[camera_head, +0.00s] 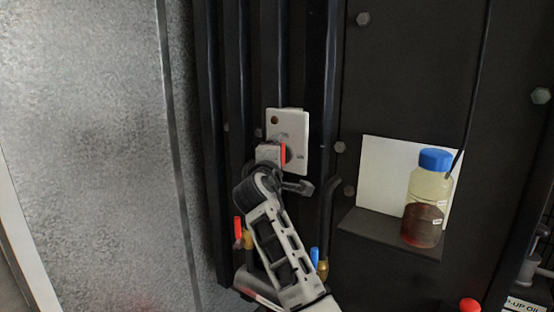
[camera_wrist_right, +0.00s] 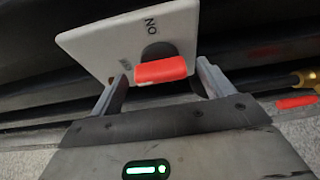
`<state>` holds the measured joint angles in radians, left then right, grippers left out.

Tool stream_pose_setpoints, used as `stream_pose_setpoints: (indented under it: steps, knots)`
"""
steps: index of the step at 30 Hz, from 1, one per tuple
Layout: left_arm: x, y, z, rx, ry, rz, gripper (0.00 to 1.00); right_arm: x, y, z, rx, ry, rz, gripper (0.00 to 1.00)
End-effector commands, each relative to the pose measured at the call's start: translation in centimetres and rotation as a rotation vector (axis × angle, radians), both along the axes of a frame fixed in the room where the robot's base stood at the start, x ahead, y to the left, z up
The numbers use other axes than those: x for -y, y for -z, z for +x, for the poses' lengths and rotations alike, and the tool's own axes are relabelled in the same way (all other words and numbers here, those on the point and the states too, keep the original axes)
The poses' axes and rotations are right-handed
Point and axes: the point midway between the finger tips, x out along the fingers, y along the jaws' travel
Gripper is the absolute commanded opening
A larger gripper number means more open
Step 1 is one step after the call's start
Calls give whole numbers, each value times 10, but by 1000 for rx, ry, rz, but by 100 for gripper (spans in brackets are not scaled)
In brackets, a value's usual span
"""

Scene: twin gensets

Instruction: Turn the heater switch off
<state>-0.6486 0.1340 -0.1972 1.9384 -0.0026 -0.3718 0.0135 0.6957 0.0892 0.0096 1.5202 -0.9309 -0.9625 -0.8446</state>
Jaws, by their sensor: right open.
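The heater switch is a white plate (camera_head: 294,123) with a red-tipped handle (camera_head: 283,153), mounted on dark ribbed panelling in the head view. In the right wrist view the plate (camera_wrist_right: 85,42) reads ON near its upper edge, and a second label at its lower left is partly hidden. The red handle (camera_wrist_right: 160,69) lies nearly level across the knob there. My right gripper (camera_wrist_right: 163,80) is open, with one finger on each side of the handle; I cannot tell whether they touch it. In the head view my right gripper (camera_head: 270,160) covers part of the plate's lower left. My left gripper is not in view.
Red-handled (camera_head: 238,229) and blue-handled (camera_head: 315,257) brass valves sit low beside my arm. A blue-capped bottle (camera_head: 428,190) of dark red liquid stands on a shelf at right. A grey metal panel (camera_head: 90,150) fills the left.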

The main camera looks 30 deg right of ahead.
Motion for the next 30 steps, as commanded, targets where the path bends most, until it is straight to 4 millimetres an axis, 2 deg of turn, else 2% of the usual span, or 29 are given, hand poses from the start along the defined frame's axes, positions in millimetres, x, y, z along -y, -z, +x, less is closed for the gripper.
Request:
stream_pose_setpoints:
  steps: [7,21,27,30]
  knots:
    - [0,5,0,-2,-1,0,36,-12,2,-11,1,-2,1,80]
    - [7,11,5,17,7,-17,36,-88,2,-87,1,-2,3,80]
    - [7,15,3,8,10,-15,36,-108,0,-107,1,-2,1,80]
    - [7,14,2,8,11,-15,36,-111,0,-111,-1,0,1,80]
